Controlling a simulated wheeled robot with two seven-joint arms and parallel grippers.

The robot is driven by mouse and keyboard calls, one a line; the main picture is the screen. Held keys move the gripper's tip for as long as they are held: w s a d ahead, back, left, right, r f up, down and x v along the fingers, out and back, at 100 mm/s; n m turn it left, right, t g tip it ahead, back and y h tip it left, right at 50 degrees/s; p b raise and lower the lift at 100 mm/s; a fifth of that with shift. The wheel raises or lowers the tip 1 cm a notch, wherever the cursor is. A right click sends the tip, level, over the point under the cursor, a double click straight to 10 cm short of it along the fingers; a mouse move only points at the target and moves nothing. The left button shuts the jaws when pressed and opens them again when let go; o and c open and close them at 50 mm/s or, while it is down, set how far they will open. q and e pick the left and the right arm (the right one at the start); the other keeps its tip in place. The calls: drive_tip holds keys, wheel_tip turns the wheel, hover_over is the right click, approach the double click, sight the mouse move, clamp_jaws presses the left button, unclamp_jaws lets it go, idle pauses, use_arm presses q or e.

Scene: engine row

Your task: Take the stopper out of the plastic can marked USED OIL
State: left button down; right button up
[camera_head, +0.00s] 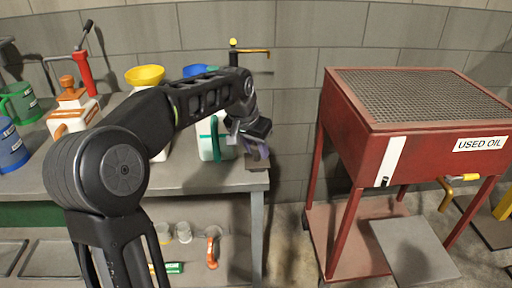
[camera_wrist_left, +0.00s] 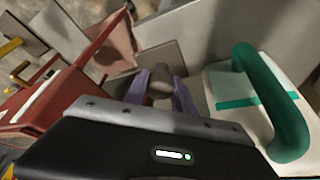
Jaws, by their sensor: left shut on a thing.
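My left gripper (camera_head: 258,160) is at the right front corner of the bench, just right of a white can with a green handle (camera_head: 211,139). In the left wrist view, the purple fingers of my left gripper (camera_wrist_left: 161,95) are shut on a small grey-brown knob (camera_wrist_left: 160,78). The can's green handle (camera_wrist_left: 272,100) stands to the right of them there. I see no label or stopper on this can; my arm hides part of it. A white can with an orange handle (camera_head: 73,115) at the left has a brown stopper (camera_head: 70,92) in its top. My right gripper is out of view.
A red cart (camera_head: 358,165) with a mesh top stands to the right; its front label reads USED OIL (camera_head: 481,143). A green jug (camera_head: 20,103), a blue jug (camera_head: 11,147), a yellow funnel (camera_head: 145,75) and a red lever tool (camera_head: 85,72) are on the bench (camera_head: 210,182).

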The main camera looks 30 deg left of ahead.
sight(251, 166)
use_arm(q)
drive_tip(key=shift+f, duration=0.1)
drive_tip(key=c, duration=1)
unclamp_jaws()
drive_tip(key=shift+o, duration=0.2)
drive_tip(key=v, duration=0.8)
drive_tip(key=shift+f, duration=0.1)
